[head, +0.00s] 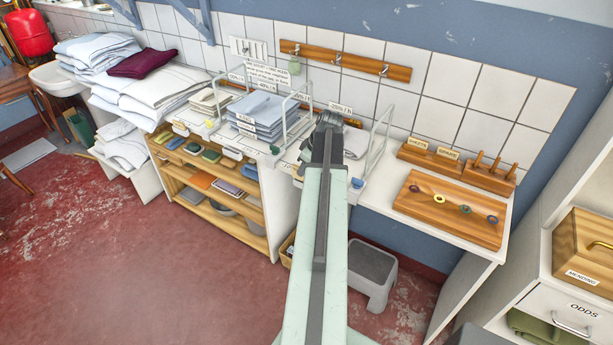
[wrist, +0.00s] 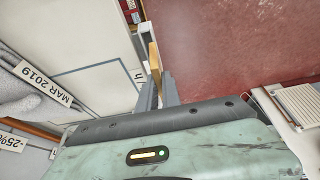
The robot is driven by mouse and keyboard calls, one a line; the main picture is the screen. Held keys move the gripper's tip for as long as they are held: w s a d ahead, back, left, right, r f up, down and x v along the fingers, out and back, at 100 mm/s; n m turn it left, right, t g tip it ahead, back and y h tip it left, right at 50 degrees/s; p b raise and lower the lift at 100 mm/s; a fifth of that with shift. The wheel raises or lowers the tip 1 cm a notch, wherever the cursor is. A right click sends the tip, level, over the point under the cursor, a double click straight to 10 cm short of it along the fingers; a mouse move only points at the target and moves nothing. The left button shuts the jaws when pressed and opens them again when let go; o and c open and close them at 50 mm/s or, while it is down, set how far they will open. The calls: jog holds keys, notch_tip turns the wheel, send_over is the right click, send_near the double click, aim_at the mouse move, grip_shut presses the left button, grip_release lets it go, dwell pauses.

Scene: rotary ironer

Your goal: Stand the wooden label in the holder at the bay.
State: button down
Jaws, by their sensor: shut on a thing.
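My gripper (wrist: 154,88) is shut on the wooden label (wrist: 155,62), a thin tan piece seen nearly edge-on between the fingers in the wrist view. It is over the edge of a white top (wrist: 75,45) marked with a grey outline, with the red floor beyond. In the head view my arm reaches to the wire-framed bays, and my gripper (head: 328,122) is near the right-hand bays. The label is hidden there by my arm. I cannot make out which part is the holder; small tags and clips sit along the bays' front edge.
A stack of grey-blue linen (head: 262,112) fills the bay to the left. Wire frames (head: 378,130) rise beside my gripper. To the right lie a wooden board (head: 448,215) with coloured rings and a peg block (head: 488,175). A grey step stool (head: 371,268) stands below.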

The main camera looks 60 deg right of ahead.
jog(key=f+b, duration=0.4)
jog(key=shift+s+d, duration=0.35)
jog(key=shift+r, duration=0.2)
jog(key=shift+f, duration=0.1)
jog(key=c, duration=1.5)
grip_release()
jog(key=shift+c, duration=0.2)
jog(key=shift+r+p, duration=0.35)
jog(key=shift+p, duration=0.1)
jog(key=p+v, duration=1)
jog(key=v, duration=0.1)
jog(key=shift+s+r+p, duration=0.15)
jog(key=shift+r+p, duration=0.1)
jog(key=shift+p, duration=0.05)
